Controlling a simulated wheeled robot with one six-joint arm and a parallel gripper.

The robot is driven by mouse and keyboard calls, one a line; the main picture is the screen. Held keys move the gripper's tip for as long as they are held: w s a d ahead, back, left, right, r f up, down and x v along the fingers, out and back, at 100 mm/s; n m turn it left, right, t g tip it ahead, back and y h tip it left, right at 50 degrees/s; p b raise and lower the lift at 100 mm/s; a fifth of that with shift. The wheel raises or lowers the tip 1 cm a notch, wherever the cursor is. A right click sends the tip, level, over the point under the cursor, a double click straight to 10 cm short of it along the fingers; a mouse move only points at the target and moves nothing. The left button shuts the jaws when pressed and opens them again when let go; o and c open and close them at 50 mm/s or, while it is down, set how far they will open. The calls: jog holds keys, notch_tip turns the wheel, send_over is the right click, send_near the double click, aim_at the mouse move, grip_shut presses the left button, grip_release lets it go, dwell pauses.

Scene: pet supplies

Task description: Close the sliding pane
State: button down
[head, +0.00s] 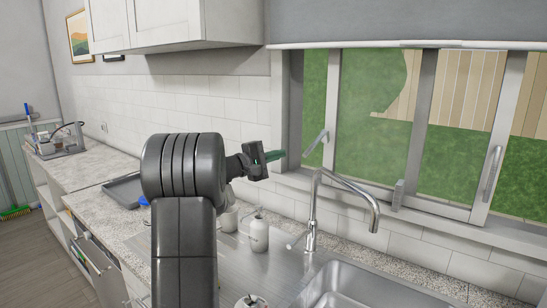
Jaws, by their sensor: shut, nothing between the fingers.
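A window with white-framed panes (425,95) is above the sink. One upright frame bar (333,85) stands a little right of the left jamb, with a strip of grass showing between them. A slanted grey handle (316,143) is by that bar. Another upright bar at the right carries a grey handle (491,172). I cannot tell from this view which pane slides. My gripper (281,154) is shut and empty, with greenish fingers pointing right. In the picture it is left of the slanted handle, and a gap shows between them.
A tall metal faucet (313,205) rises in front of the window over a steel sink (370,288). A white bottle (259,234) stands on the counter below my gripper. A dark tray (122,188) and a dish rack (60,143) are farther left. Upper cabinets (165,22) hang at upper left.

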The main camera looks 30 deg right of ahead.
jog(key=s+d+r+p, duration=0.1)
jog(key=s+d+p, duration=0.1)
jog(key=d, duration=0.3)
jog(key=shift+s, duration=0.65)
jog(key=shift+r, duration=0.1)
jog(key=s+d+b, duration=0.2)
jog(key=s+b, duration=0.2)
jog(key=s, duration=0.1)
jog(key=s+d+b, duration=0.3)
jog(key=s+b, duration=0.2)
jog(key=s+d+b, duration=0.3)
jog(key=s+b, duration=0.2)
jog(key=shift+s+f, duration=0.1)
jog(key=shift+f, duration=0.1)
jog(key=shift+s+d+r+b, duration=0.25)
jog(key=shift+s+d+b, duration=0.1)
jog(key=shift+s+b, duration=0.4)
